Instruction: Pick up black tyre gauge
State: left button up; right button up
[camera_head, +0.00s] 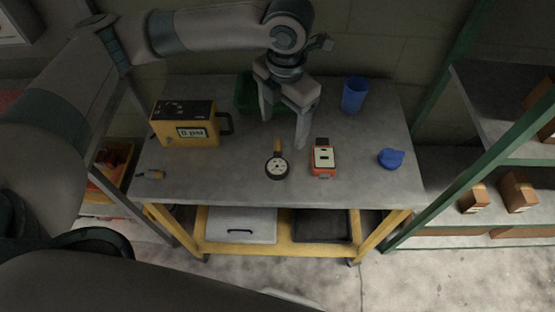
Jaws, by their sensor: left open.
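The black tyre gauge (277,166) lies on the grey workbench (215,180), near its front middle. It has a round white dial with a black rim and a yellow-brown stem pointing to the back. My left gripper (283,132) is open above the bench, its two fingers pointing down. The fingers appear behind and above the gauge, one to each side of its stem in the picture, and hold nothing. I cannot tell exactly how high the fingertips are. My right gripper is not in view.
An orange-red meter (323,160) lies just right of the gauge. Green-framed shelves (470,190) stand at right.

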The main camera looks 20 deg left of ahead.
pick_arm(q)
jog(key=p, duration=0.3)
send_over(278, 165)
jog(key=f, duration=0.9)
jog(key=shift+d+f, duration=0.35)
jog(key=shift+d, duration=0.05)
jog(key=shift+w+f, duration=0.1)
jog(key=shift+f, duration=0.4)
jog(key=shift+a+f+p, duration=0.1)
jog(key=shift+f+p, duration=0.25)
jog(key=shift+f, duration=0.1)
jog(key=f, duration=0.1)
jog(key=f+p, duration=0.1)
jog(key=f, duration=0.1)
jog(key=shift+s+a, duration=0.2)
jog(key=shift+s, duration=0.05)
jog(key=shift+f+p, duration=0.35)
jog(key=shift+f, duration=0.35)
jog(key=shift+w, duration=0.1)
jog(key=c, duration=1.2)
